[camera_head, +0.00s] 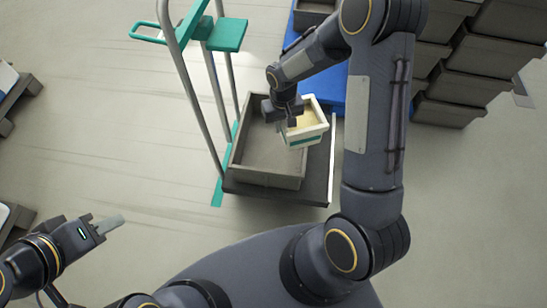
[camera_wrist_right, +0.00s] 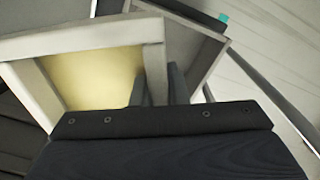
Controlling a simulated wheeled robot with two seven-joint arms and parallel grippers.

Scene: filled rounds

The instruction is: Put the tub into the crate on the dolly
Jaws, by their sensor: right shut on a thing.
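The tub (camera_head: 312,136) is white with a green band and pale yellow contents. My right gripper (camera_head: 287,118) is shut on its left wall in the head view. The tub hangs over the far right part of the open grey crate (camera_head: 262,178), overlapping its right wall. In the right wrist view, the fingers (camera_wrist_right: 158,88) pinch the rim of the tub (camera_wrist_right: 95,38), with the crate (camera_wrist_right: 205,50) behind it. The crate stands on the dolly (camera_head: 318,189), and its visible floor looks empty. My left gripper (camera_head: 112,224) is away at lower left, its opening unclear.
The green and grey frame of a trolley (camera_head: 228,36) rises at the crate's left. Stacked dark crates (camera_head: 460,75) stand at the upper right. A blue surface (camera_head: 331,88) lies behind the dolly. Pallets (camera_head: 15,98) are at the left edge. Floor left of the dolly is clear.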

